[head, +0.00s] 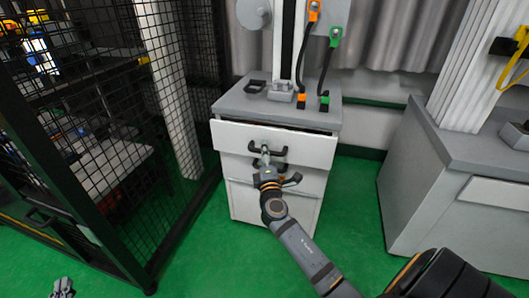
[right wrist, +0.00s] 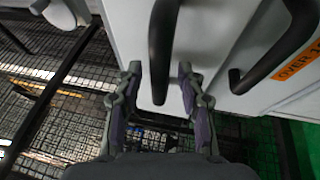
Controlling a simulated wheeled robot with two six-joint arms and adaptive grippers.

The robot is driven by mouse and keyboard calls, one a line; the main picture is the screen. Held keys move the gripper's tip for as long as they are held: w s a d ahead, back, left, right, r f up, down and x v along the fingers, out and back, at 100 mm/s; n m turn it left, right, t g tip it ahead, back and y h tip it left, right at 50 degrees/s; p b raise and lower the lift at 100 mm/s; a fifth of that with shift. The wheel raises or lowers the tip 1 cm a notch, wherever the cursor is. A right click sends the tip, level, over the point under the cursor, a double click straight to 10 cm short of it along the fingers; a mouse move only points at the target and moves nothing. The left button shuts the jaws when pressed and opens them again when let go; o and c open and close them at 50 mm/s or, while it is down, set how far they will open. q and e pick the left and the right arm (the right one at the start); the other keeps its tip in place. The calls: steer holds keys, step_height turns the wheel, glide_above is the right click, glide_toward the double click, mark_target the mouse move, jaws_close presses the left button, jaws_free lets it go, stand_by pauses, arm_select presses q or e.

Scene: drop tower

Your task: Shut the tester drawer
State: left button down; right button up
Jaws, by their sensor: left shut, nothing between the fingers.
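The tester cabinet (head: 240,200) stands in the middle of the head view under a grey top. Its upper drawer (head: 225,137) sticks out a little, with a dark gap along its top edge. A black bar handle (head: 284,152) is on its front. My right gripper (head: 265,158) is at this handle. In the right wrist view my right gripper (right wrist: 160,80) has its fingers apart, one on each side of a black handle bar (right wrist: 161,45), with gaps visible. My left gripper (head: 63,287) is shut and empty at the bottom left, far from the cabinet.
A black mesh cage (head: 105,130) with shelves stands close to the cabinet's left. A grey bench (head: 425,190) stands to the right, with green floor (head: 355,200) free between. Another black handle (right wrist: 270,55) and an orange label (right wrist: 299,60) lie beside my right gripper.

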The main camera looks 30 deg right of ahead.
steer(key=shift+w+d, duration=0.1)
jaws_close()
stand_by(0.3)
steer(key=shift+w, duration=0.1)
